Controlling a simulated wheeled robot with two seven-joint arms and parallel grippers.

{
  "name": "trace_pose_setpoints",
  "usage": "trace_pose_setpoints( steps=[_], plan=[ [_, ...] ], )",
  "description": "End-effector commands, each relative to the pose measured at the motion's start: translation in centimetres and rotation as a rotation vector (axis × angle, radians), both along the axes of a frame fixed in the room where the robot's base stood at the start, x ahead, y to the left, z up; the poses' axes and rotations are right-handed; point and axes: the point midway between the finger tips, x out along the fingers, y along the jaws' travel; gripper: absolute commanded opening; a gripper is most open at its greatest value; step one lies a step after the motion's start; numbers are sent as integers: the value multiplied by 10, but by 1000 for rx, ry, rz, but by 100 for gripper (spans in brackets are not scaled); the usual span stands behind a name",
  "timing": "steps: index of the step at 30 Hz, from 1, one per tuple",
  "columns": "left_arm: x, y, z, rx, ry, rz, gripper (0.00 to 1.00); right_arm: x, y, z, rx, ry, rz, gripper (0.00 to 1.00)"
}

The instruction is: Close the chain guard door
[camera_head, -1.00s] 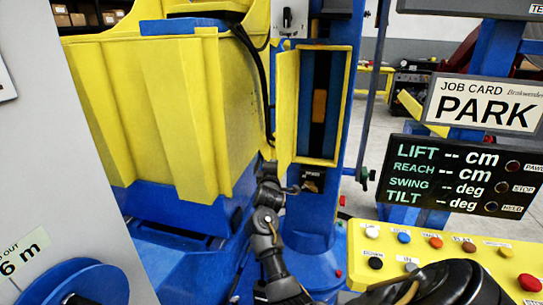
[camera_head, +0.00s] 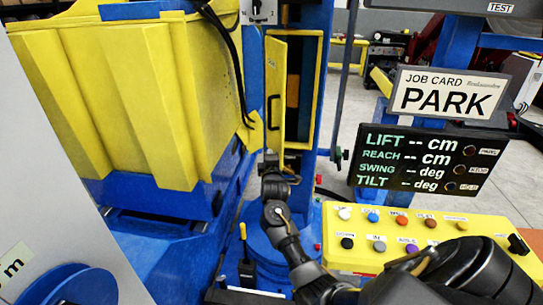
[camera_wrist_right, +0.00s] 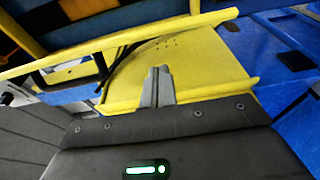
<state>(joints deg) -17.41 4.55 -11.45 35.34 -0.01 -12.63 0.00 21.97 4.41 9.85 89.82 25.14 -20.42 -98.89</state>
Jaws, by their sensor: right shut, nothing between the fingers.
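The chain guard door (camera_head: 276,75) is a narrow yellow panel with a black handle (camera_head: 274,112). It stands open at the left side of the yellow-framed opening (camera_head: 318,100) in the blue column. The dark inside of the column shows. My right gripper (camera_head: 270,158) is shut and empty, just below the door's lower end in the head view. Its closed fingertips (camera_wrist_right: 157,80) show in the right wrist view in front of a yellow surface, with a black handle (camera_wrist_right: 78,85) to their left. I cannot tell whether they touch anything. My left gripper is out of view.
A large yellow bin (camera_head: 120,90) on a blue base is left of the door, with black cables (camera_head: 232,60) between. A yellow button panel (camera_head: 420,225) is at the lower right. Above it are a dark display (camera_head: 425,160) and a PARK card (camera_head: 450,95).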

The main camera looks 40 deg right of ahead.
Motion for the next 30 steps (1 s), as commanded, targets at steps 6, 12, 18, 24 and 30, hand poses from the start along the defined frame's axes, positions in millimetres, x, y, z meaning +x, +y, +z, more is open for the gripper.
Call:
trace_pose_setpoints(
  steps=[6, 12, 18, 24, 30],
  plan=[
    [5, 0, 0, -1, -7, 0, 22, -1, -1, 0, -1, 1, -1, 0],
    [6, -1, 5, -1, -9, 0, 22, 0, 4, 2, 1, 1, -2, 0],
    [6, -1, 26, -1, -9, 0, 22, 6, 31, 5, 2, 2, -6, 0],
    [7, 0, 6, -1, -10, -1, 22, -39, 30, -4, -1, -2, -13, 0],
    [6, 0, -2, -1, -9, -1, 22, -76, 30, -3, -1, -1, -14, 0]
  ],
)
